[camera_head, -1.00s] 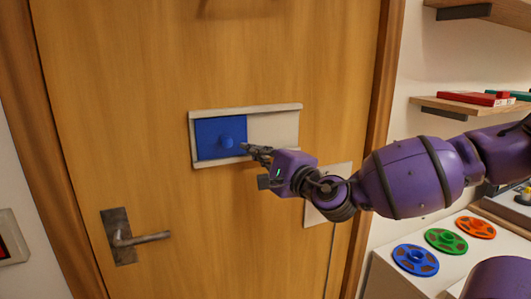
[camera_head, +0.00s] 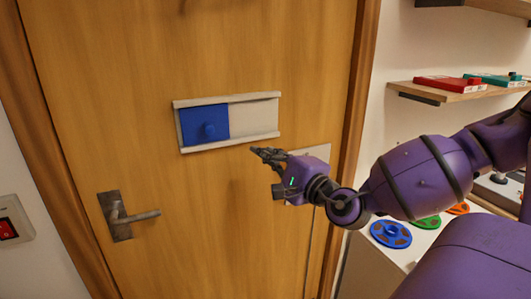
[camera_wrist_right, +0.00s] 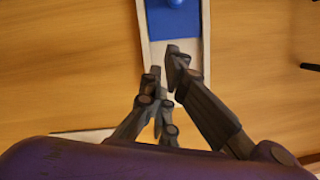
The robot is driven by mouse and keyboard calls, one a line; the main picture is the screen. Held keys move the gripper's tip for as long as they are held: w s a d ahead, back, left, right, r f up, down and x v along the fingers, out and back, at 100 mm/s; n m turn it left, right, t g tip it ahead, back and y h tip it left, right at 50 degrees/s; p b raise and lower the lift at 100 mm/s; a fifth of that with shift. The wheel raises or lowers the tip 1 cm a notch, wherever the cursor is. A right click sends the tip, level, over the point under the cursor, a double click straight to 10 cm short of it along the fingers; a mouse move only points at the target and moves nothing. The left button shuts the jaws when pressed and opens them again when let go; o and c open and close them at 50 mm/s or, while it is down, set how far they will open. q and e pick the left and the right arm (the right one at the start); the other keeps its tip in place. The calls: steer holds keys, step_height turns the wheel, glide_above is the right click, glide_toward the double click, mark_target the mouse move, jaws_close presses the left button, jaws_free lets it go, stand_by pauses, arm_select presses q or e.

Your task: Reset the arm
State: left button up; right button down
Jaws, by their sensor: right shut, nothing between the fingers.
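My right arm is purple and comes in from the right in the head view. Its dark gripper (camera_head: 262,153) is shut and empty, a little below and right of the sliding sign on the door. The sign has a blue slider (camera_head: 205,125) with a round knob at the left of its white frame (camera_head: 255,114). In the right wrist view, the gripper fingers (camera_wrist_right: 168,68) show in front of the frame, with the blue slider (camera_wrist_right: 172,18) beyond their tips. My left gripper is not in view.
A wooden door (camera_head: 100,80) with a metal handle (camera_head: 130,214) fills the middle. A red switch (camera_head: 8,229) is on the left wall. Shelves with a red box (camera_head: 447,84) are at the right.

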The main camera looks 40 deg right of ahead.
steer(key=s+f+m+g, duration=0.3)
steer(key=f+m, duration=1.1)
steer(key=s+f+m+g, duration=0.3)
steer(key=f+m, duration=1)
steer(key=f, duration=0.2)
steer(key=s+a+f+m+g, duration=0.4)
steer(key=s+a+f+m, duration=1.5)
steer(key=s+f+m, duration=0.4)
steer(key=shift+s+a+f, duration=0.2)
steer(key=shift+a+f, duration=0.15)
steer(key=shift+f, duration=0.1)
